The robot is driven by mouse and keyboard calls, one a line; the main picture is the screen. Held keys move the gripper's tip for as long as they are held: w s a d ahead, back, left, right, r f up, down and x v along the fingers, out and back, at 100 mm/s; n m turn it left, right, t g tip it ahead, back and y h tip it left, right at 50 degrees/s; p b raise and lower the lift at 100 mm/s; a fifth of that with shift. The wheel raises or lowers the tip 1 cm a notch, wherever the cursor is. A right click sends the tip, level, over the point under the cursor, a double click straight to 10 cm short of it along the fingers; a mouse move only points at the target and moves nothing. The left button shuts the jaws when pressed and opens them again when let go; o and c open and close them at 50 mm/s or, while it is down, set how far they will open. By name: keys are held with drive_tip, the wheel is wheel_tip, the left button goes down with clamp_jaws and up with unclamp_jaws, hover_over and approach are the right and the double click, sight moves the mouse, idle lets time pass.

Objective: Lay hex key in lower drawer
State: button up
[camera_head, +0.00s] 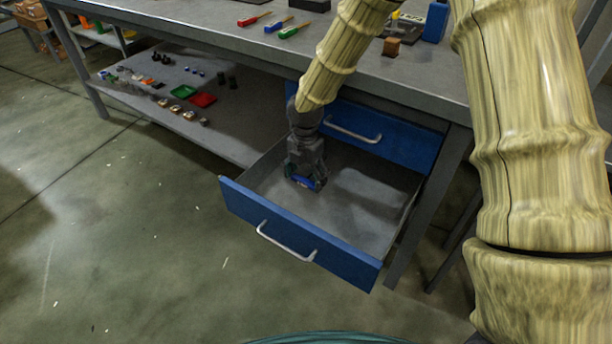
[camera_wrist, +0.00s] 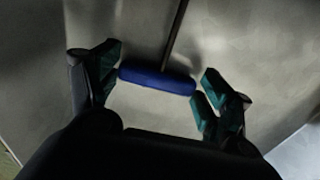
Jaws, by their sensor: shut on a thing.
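The lower drawer (camera_head: 340,254) is pulled open, with a blue front and a grey, otherwise empty floor. My gripper (camera_head: 304,178) is inside it, pointing down, in the rear left part. It is shut on the hex key (camera_head: 304,183), whose blue handle lies crosswise between the fingers. In the wrist view, the green-padded fingertips (camera_wrist: 160,82) are at the two ends of the blue handle (camera_wrist: 157,80). The thin dark shaft of the hex key (camera_wrist: 178,35) runs away toward the top. Whether the key touches the drawer floor I cannot tell.
The closed upper drawer (camera_head: 395,140) sits behind, below the tabletop (camera_head: 220,38). Red, blue and green screwdrivers (camera_head: 289,32) lie on top. A lower shelf (camera_head: 150,115) at left holds trays and small parts. The drawer floor's right side is clear.

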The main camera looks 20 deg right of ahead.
drive_tip(key=shift+f, duration=0.15)
drive_tip(key=o, duration=1.1)
wheel_tip(320, 180, up, 12)
drive_tip(key=p, duration=0.3)
